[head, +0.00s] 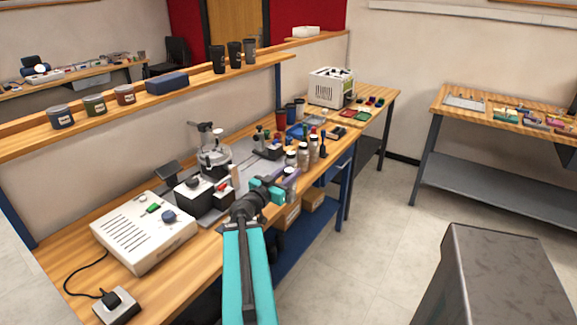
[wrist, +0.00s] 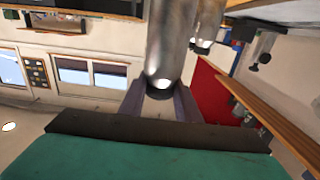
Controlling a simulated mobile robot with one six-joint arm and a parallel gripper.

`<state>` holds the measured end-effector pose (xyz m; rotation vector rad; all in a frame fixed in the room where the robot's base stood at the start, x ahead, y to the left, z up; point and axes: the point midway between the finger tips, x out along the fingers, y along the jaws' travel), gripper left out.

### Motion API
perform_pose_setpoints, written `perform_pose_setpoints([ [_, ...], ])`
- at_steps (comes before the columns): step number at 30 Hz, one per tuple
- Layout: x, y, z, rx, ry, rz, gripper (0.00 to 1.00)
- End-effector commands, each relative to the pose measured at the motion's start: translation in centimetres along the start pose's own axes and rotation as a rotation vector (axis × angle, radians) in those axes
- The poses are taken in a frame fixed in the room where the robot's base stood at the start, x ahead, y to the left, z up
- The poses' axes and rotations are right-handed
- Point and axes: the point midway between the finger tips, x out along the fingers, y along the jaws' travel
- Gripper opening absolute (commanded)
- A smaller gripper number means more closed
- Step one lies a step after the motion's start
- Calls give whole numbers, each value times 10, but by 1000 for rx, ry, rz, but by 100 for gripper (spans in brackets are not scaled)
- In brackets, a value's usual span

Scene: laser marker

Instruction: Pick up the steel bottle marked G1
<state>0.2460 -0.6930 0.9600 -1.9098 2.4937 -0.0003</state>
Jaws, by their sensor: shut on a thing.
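A shiny steel bottle (wrist: 172,45) stands out in the wrist view between the two fingers of my gripper (wrist: 160,103). My gripper is shut on it. No G1 mark can be read on the side that shows. In the head view my gripper (head: 284,182) is over the front edge of the workbench, just in front of a group of several steel bottles (head: 303,156) with coloured caps. The held bottle is hard to tell apart from my fingers and that group in the head view. I cannot tell whether its base is clear of the bench.
The workbench (head: 60,250) carries a white control box (head: 145,232) and a marking machine (head: 213,160) left of my gripper. Dark cups (head: 290,112) stand behind the bottles. A shelf (head: 200,80) runs along the back. Open floor (head: 370,230) lies to the right.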

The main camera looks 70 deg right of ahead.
Motion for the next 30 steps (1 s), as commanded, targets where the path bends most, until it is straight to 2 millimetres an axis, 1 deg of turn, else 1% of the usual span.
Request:
perform_pose_setpoints([
  [1, -2, 2, -5, -3, -1, 0, 0],
  [3, -4, 4, -6, -2, 0, -1, 0],
  [30, -15, 16, -7, -4, -2, 3, 0],
])
